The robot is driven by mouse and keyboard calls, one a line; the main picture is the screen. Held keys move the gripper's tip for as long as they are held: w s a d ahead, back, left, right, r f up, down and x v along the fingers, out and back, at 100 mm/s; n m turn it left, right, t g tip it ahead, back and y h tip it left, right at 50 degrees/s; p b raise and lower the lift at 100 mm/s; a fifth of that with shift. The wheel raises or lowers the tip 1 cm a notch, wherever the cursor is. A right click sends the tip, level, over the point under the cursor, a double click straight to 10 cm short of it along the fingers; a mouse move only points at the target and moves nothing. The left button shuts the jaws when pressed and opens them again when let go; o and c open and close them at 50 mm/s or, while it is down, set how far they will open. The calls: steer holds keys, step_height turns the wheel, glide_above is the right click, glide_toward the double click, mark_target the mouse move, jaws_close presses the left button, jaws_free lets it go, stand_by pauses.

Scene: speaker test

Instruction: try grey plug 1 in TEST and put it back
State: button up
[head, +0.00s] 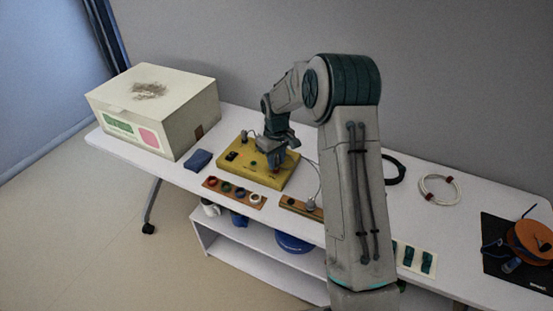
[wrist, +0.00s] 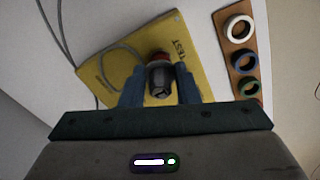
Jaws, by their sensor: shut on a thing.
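The yellow test board (head: 232,161) lies on the white table; the word TEST shows on it in the wrist view (wrist: 110,68). My gripper (wrist: 160,88) is shut on a grey plug (wrist: 160,78) and stands over the right part of the board. A red part (wrist: 160,57) shows at the plug's far end, at the board; I cannot tell whether the plug is seated in a socket. In the head view my gripper (head: 275,160) hides that spot. A wooden strip with a grey plug (head: 311,205) on it lies at the table's front edge, partly behind my arm.
A brown strip with several coloured rings (head: 234,192) lies in front of the board. A large cream box (head: 157,105) and a blue block (head: 198,159) stand to the left. A white cable coil (head: 439,189) and an orange reel (head: 530,239) lie to the right.

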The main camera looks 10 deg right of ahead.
mark_target(277, 156)
steer(key=shift+f, duration=0.4)
steer(key=o, duration=1.1)
steer(key=shift+c, duration=0.2)
steer(key=shift+r, duration=0.15)
steer(key=shift+r+p, duration=2.15)
steer(key=shift+r, duration=1.55)
